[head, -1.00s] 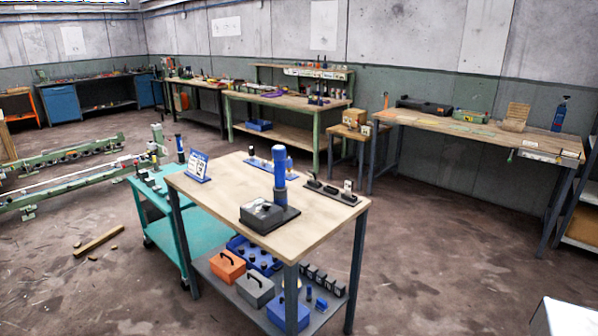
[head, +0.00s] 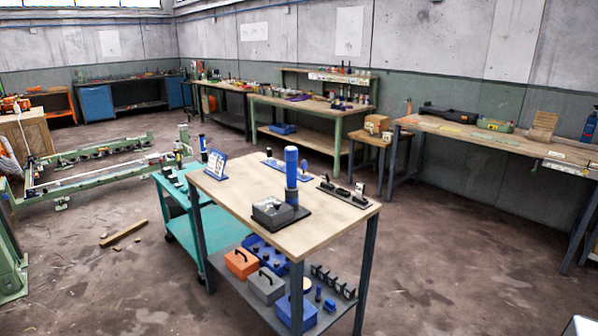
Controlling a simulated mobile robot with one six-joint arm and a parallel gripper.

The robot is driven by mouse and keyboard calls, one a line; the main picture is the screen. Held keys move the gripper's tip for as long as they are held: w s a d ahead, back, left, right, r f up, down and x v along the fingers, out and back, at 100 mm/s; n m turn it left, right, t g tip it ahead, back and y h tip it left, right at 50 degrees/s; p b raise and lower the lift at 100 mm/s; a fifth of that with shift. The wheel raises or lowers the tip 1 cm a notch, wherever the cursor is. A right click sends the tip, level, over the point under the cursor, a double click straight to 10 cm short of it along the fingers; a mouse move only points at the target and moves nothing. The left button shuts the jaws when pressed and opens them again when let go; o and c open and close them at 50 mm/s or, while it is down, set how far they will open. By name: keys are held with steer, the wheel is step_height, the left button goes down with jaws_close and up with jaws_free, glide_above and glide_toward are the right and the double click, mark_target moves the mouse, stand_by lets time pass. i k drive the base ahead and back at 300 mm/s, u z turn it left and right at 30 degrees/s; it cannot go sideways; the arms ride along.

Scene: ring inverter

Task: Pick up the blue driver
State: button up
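A blue upright cylindrical tool, which looks like the blue driver (head: 291,168), stands on a dark base on the wooden-topped workbench (head: 240,190) in the middle of the head view. A grey box-like part (head: 271,211) sits on the same base, just left of it. The lower end of the blue tool meets a dark holder. My gripper is not in this view.
A blue card stand (head: 216,167), a blue tray (head: 272,164) and a black rack (head: 343,194) share the benchtop. A teal cart (head: 190,220) touches or nearly touches its left side. Toolboxes fill the lower shelf. Floor at right (head: 450,260) is open.

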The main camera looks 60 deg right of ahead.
mark_target(290, 154)
steer(key=u, duration=0.1)
steer(key=i, duration=0.95)
steer(key=z, duration=0.05)
